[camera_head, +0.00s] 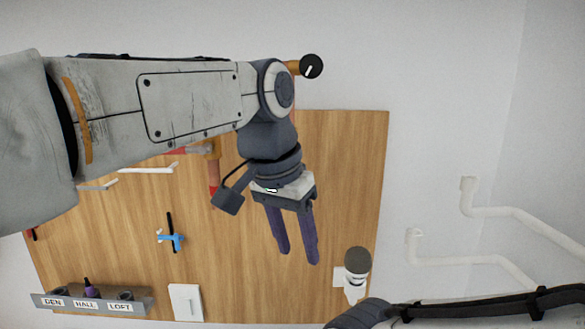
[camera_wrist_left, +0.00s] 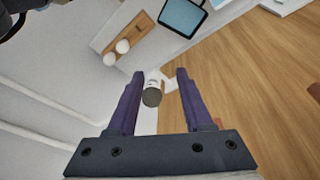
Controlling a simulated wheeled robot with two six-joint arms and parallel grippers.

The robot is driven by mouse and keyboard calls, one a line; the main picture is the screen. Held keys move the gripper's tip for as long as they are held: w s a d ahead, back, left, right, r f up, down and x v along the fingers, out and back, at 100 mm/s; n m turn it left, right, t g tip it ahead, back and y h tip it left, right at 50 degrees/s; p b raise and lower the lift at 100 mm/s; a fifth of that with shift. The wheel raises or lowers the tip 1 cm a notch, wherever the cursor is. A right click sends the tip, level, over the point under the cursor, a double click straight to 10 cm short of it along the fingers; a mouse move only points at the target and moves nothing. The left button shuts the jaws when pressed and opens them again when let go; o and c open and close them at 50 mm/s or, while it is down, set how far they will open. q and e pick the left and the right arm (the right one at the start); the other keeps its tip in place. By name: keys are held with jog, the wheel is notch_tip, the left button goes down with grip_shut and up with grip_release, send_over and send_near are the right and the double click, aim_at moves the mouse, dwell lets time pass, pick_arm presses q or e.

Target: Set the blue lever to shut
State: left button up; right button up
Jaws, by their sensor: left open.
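The blue lever (camera_head: 176,238) is small and sits low on the left half of the wooden board. A thin black upright bar stands beside or behind it, and the blue part lies roughly level, slightly tilted. Which end is its handle is too small to tell. My left gripper (camera_head: 299,257) hangs in front of the board to the right of the lever, clearly apart from it. Its purple fingers are open and empty; they also show in the left wrist view (camera_wrist_left: 160,72). The lever is not recognisable in the wrist view. My right gripper is not in view.
A white fitting with a dark round end (camera_head: 356,262) is right of the fingers. Below the lever are a grey labelled rack (camera_head: 140,304) and a white switch plate (camera_head: 186,302). White pipes (camera_head: 500,212) run at the right. My left arm hides the board's upper left.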

pick_arm(q)
jog(key=w+a+r+t+p, duration=0.1)
jog(key=w+a+r, duration=0.15)
jog(key=r, duration=0.55)
jog(key=w+a+r+t+p, duration=0.1)
jog(key=w+r, duration=0.2)
jog(key=r, duration=0.5)
jog(key=x, duration=0.5)
jog(key=b+x, duration=0.1)
jog(key=x, duration=0.4)
jog(key=shift+s+d+f, duration=0.15)
jog(key=shift+d+f, duration=0.1)
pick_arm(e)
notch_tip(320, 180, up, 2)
pick_arm(q)
grip_shut()
jog(key=shift+r, duration=0.1)
